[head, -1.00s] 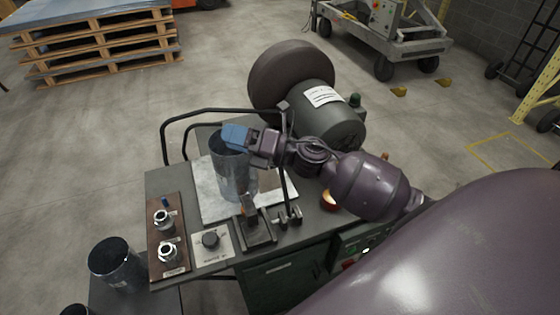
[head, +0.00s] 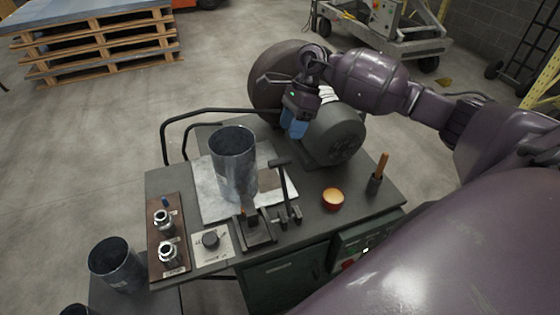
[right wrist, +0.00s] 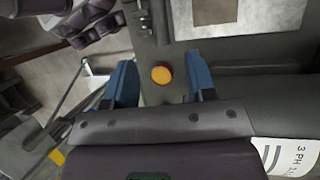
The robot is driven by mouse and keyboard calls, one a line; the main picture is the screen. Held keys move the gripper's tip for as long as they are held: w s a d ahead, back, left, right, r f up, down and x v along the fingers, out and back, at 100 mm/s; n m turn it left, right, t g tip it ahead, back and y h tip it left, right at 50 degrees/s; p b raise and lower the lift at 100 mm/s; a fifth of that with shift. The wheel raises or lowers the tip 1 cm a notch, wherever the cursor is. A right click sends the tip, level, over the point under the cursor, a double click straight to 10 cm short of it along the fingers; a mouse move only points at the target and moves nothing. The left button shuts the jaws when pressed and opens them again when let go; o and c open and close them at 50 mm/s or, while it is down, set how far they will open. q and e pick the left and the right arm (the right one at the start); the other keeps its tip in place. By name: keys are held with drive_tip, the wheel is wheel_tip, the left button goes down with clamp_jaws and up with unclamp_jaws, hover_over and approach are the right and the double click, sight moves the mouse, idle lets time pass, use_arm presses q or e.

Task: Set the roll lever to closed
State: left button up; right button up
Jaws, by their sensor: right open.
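A dark lever with a T-shaped handle (head: 281,162) stands at the front of the bench, right of an upright grey metal cylinder (head: 234,165). It tilts slightly left in the head view, its foot in a small black bracket (head: 290,215). I take it for the roll lever; no label on it is readable. My right gripper (head: 294,130) has blue fingers and hangs above and beyond the handle, apart from it, in front of the motor. In the right wrist view its fingers (right wrist: 161,88) are spread with nothing held between them. My left gripper is out of view.
A red cup with a yellow top (head: 332,198) and a wooden-handled tool in a holder (head: 377,178) are at the right.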

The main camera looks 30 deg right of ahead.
sight(280, 159)
drive_tip(key=p+x, duration=0.1)
drive_tip(key=x, duration=0.9)
drive_tip(key=shift+s+f, duration=0.1)
drive_tip(key=shift+f, duration=0.3)
clamp_jaws()
